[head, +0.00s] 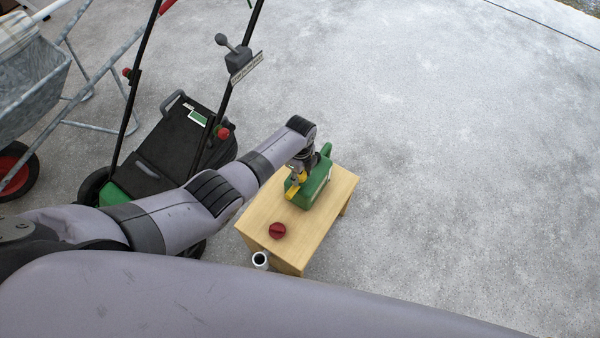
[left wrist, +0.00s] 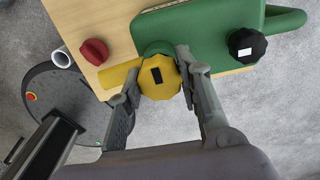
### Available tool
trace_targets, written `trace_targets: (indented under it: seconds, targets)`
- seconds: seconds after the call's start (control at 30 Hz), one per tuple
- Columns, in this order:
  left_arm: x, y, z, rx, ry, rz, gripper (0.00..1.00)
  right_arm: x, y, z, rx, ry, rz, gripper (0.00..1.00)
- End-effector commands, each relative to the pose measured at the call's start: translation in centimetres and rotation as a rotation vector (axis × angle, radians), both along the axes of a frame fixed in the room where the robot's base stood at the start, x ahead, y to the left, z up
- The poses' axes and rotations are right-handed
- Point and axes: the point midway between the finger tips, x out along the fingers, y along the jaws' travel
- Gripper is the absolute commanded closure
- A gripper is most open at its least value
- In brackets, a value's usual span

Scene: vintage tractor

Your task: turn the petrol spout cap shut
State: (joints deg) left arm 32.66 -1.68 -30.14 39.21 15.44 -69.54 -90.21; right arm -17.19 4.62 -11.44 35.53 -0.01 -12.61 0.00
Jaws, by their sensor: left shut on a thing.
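A green petrol can (head: 317,188) stands on a small wooden table, and it also shows in the left wrist view (left wrist: 205,35). A yellow many-sided cap (left wrist: 160,80) with a black mark sits at the can's near side, with a yellow spout (left wrist: 117,76) pointing left beside it. My left gripper (left wrist: 158,72) is shut on the yellow cap, one finger at each side. In the head view, my left gripper (head: 296,180) comes down over the yellow part and hides some of it. I cannot see the cap's threads. My right gripper is out of view.
The wooden table (head: 255,215) also carries a red knob (head: 277,230). An open pipe end (head: 260,260) is at its near edge. A black cap (left wrist: 247,46) is on the can. A lawn mower (head: 165,150) and wheelbarrow (head: 28,90) stand left. The concrete to the right is clear.

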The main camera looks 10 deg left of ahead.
Motion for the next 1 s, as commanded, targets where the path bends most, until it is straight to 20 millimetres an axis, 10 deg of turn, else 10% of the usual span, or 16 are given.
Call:
trace_targets:
  seconds: [0.47,0.5,1.0]
  targets:
    - [-0.01,-0.04,0.01,0.000,0.000,-0.018,0.96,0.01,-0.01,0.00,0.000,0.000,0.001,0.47]
    - [-0.01,-0.04,0.01,0.000,0.000,-0.018,0.67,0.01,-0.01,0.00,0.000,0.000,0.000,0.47]
    - [-0.01,-0.04,0.00,0.000,0.000,-0.017,0.47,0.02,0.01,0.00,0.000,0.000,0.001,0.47]
